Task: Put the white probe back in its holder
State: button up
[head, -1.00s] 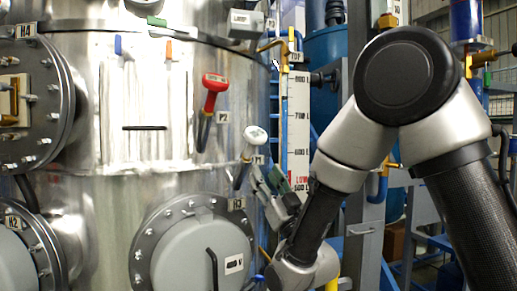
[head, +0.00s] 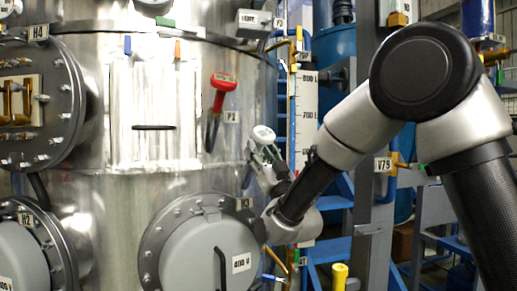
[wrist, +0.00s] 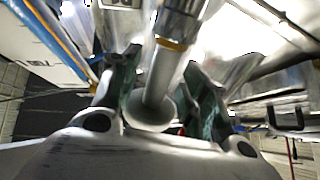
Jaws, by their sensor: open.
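The white probe (head: 263,134) shows its round white head on the right side of the steel tank, below the red probe (head: 219,88). A dark holder piece (head: 247,177) is partly visible below it, but whether the probe is seated in it is hidden. My gripper (head: 268,160) is open at the white probe, just under its head. In the wrist view, the white probe (wrist: 150,113) lies between the two green-padded fingers of my gripper (wrist: 163,95), its round end close to the palm. A metal tube with a brass ring (wrist: 174,43) continues beyond it.
The steel tank (head: 70,190) fills the left, with a round grey hatch (head: 205,255) below my gripper. A white level scale (head: 305,110) and blue pipework stand close on the right. A yellow handle (head: 340,275) is at the lower right.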

aim_at(269, 141)
jog(key=shift+c, duration=0.2)
grip_shut()
jog(key=shift+r, duration=0.1)
jog(key=shift+s+d+r, duration=0.25)
jog(key=shift+s+r, duration=0.2)
jog(key=shift+r, duration=0.15)
jog(key=shift+s+d+r, duration=0.3)
jog(key=shift+s+r, duration=0.2)
jog(key=shift+r, duration=0.15)
jog(key=shift+s+d+r, duration=0.25)
jog(key=shift+s+r, duration=0.2)
jog(key=shift+r, duration=0.15)
jog(key=shift+r, duration=0.1)
jog(key=shift+s+d+r, duration=0.3)
jog(key=shift+s+r, duration=0.15)
jog(key=shift+r, duration=0.15)
jog(key=shift+s+d+r, duration=0.25)
jog(key=shift+s+r, duration=0.2)
jog(key=shift+r, duration=0.15)
jog(key=shift+s+d+r, duration=0.3)
jog(key=shift+s+r, duration=0.15)
jog(key=shift+r, duration=0.15)
jog(key=s+d+f, duration=0.1)
jog(key=s+d, duration=0.2)
jog(key=s, duration=0.2)
jog(key=shift+s+d+f, duration=0.2)
jog(key=shift+s+f, duration=0.05)
jog(key=shift+s, duration=0.05)
dwell(0.4)
